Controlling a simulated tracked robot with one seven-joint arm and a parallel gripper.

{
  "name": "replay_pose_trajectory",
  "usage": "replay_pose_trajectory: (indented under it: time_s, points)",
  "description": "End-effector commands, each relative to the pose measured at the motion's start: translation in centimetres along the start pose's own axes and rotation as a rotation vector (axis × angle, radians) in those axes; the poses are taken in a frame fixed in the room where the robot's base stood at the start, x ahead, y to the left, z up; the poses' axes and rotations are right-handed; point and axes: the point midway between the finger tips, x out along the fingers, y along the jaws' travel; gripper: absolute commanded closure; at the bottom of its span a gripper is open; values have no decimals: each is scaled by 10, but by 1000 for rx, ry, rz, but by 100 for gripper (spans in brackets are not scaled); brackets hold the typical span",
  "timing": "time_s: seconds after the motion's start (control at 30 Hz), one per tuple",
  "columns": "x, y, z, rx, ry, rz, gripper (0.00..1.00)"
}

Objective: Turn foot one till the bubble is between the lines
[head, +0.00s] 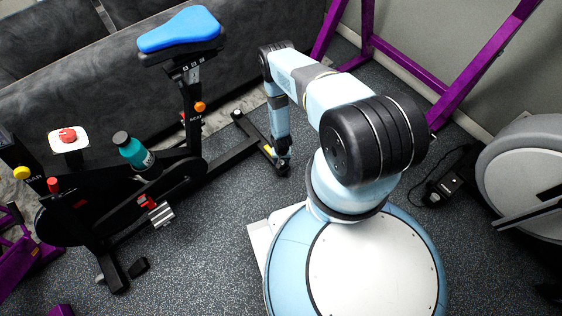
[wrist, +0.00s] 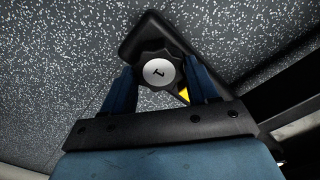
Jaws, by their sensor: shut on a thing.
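Foot one is a black lobed knob with a silver cap marked "1" (wrist: 157,72), on the end of a black floor bar (wrist: 150,32) in the wrist view. My gripper (wrist: 160,80) has its two blue fingers on either side of the knob, shut on it. In the head view my gripper (head: 283,160) reaches down to the end of the exercise bike's rear bar (head: 250,132). A small yellow mark (head: 268,150) shows on that bar, and a yellow patch (wrist: 184,94) shows beside the knob in the wrist view. I cannot make out a bubble or its lines.
The exercise bike with a blue saddle (head: 178,29) stands at the left, carrying a teal bottle (head: 134,150). A grey couch (head: 60,100) is behind it. A purple frame (head: 400,65) and a grey machine (head: 525,170) stand at the right. Speckled floor lies open in front.

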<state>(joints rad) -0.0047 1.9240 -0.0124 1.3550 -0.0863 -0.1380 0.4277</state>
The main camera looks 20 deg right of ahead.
Motion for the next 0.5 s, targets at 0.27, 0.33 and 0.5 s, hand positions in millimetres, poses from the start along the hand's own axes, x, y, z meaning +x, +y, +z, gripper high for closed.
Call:
replay_pose_trajectory:
  time_s: [0.27,0.33,0.5]
  points:
    - [0,-1,0,-222,0,1,72]
    - [0,-2,0,-280,0,1,72]
    - [0,-2,1,-404,0,0,72]
